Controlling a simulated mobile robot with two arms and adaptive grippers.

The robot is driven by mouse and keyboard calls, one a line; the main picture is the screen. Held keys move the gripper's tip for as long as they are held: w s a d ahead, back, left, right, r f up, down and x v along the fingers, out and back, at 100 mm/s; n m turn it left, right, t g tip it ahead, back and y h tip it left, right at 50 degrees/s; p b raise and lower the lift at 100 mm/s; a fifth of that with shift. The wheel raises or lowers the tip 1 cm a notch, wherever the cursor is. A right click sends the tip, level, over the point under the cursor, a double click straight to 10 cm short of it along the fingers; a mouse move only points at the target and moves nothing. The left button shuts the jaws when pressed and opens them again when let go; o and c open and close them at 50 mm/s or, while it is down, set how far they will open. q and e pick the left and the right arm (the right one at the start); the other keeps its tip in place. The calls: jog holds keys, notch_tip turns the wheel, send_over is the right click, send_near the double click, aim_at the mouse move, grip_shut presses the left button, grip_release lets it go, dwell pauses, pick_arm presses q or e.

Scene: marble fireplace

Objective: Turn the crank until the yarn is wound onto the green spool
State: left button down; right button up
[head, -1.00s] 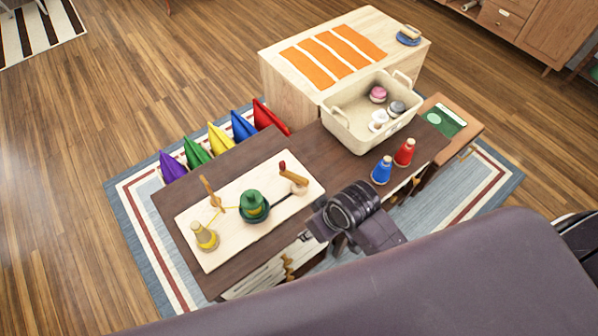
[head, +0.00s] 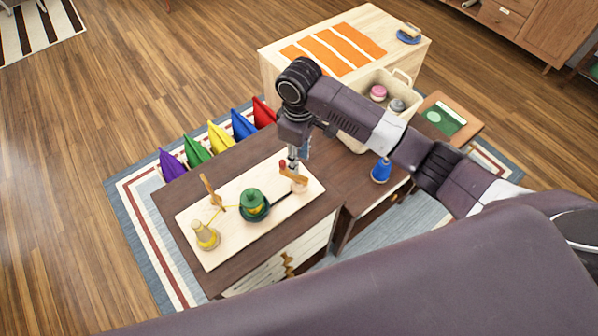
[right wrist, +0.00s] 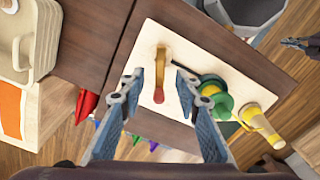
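The green spool (head: 252,200) stands mid-board on the pale winder board (head: 190,222), and it also shows in the right wrist view (right wrist: 215,97). A little yellow shows on it. Yellow yarn (head: 228,206) runs from the yellow cone (head: 205,236) past a wooden guide (head: 211,192). The wooden crank (head: 294,177) with a red-tipped handle (right wrist: 158,95) is at the board's right end. My right gripper (head: 291,166) points down over the crank. In the right wrist view its fingers are open, with the handle (right wrist: 160,65) between them, apparently untouched. A dark piece at that view's right edge seems my left gripper (right wrist: 300,43).
A cream basket (head: 358,140) with yarn balls is partly behind my right arm. A blue spool (head: 380,172) stands right of the board. Coloured wedges (head: 220,136) stand along the table's far side. A wooden chest (head: 350,45) stands behind.

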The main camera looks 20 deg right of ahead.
aim_at(299, 176)
notch_tip(299, 176, down, 7)
jog(key=shift+f+p, duration=0.2)
jog(key=shift+p, duration=0.25)
grip_shut()
